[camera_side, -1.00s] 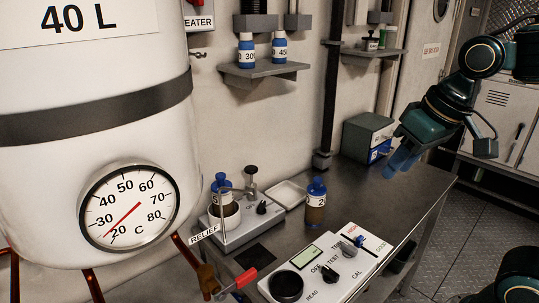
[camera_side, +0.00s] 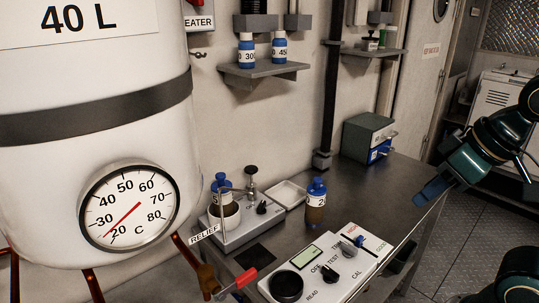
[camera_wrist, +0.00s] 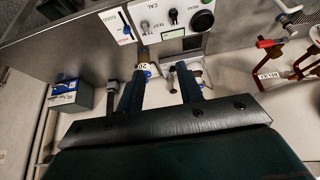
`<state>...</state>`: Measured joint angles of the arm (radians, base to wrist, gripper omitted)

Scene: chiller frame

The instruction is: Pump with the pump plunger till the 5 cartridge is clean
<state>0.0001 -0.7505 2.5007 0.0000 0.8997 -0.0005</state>
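The 5 cartridge (camera_side: 222,184), with a blue cap and a white label, stands upright in a pale cup on the small pump unit (camera_side: 233,234) beside the tank. The pump plunger (camera_side: 251,173), a thin rod with a dark knob, stands on that unit just right of the cartridge. My gripper (camera_side: 434,190) is over the bench's right edge, well away from the plunger. Its two blue fingers are apart and empty in the wrist view (camera_wrist: 160,88).
A brown-filled bottle with a blue cap (camera_side: 316,203) stands right of the pump unit. A test panel (camera_side: 333,268) with knobs is in front, and a red-handled valve (camera_side: 246,278) is nearby. A green box (camera_side: 368,137) stands at the back. Bare bench lies between box and panel.

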